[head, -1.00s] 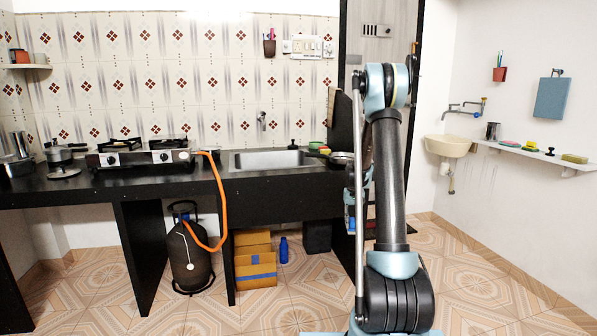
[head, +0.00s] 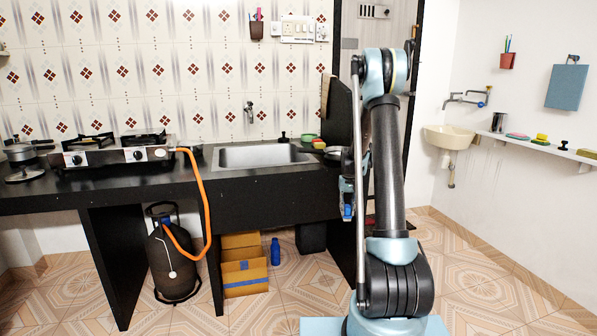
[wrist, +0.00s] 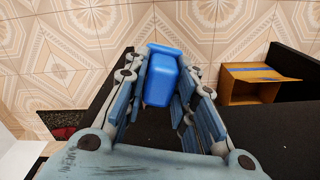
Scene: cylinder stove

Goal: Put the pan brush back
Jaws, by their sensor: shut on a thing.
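My gripper (wrist: 163,100) is shut on a chunky bright blue thing (wrist: 161,82), gripped between its finger pads in the wrist view. No bristles show, so I cannot tell for sure that this is the pan brush. In the head view the gripper (head: 347,200) hangs beside my arm, at the right end of the counter, with a bit of blue at its lower end. A small black-knobbed thing (head: 283,138) stands at the sink's back edge, and a similar one (head: 563,146) is on the right wall shelf.
The black counter (head: 270,205) holds a sink (head: 262,155) and a stove (head: 115,152). A gas cylinder (head: 172,262), cardboard boxes (head: 244,278) and a blue bottle (head: 275,251) stand below. A wall shelf (head: 540,146) and basin (head: 448,137) are at right. The right floor is open.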

